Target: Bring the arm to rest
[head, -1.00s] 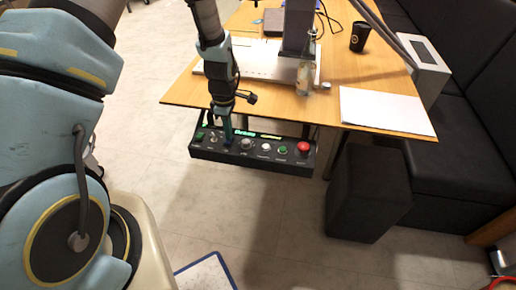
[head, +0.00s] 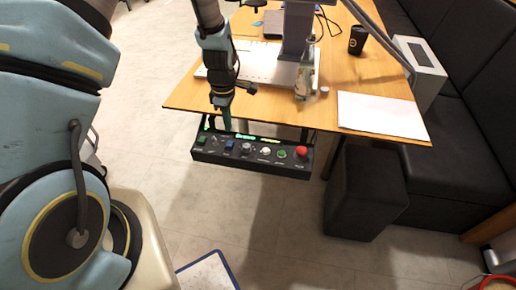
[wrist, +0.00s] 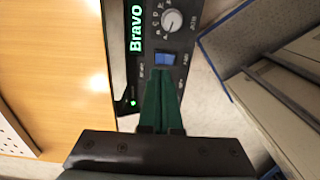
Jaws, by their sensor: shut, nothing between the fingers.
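My gripper (head: 227,127) is shut and empty, its green fingers pointing down just above the back edge of a black control panel (head: 215,156). In the wrist view the fingers (wrist: 163,85) are closed together, with their tips beside a blue rocker switch (wrist: 165,59). The head view shows a small gap between the fingertips and the blue switch (head: 230,145). I cannot tell for sure whether they touch anything.
The panel hangs at the front edge of a wooden table (head: 300,115). On the table are a clear bottle (head: 303,80), a dark cup (head: 358,39) and a white sheet (head: 382,114). A black stool (head: 364,195) stands at right.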

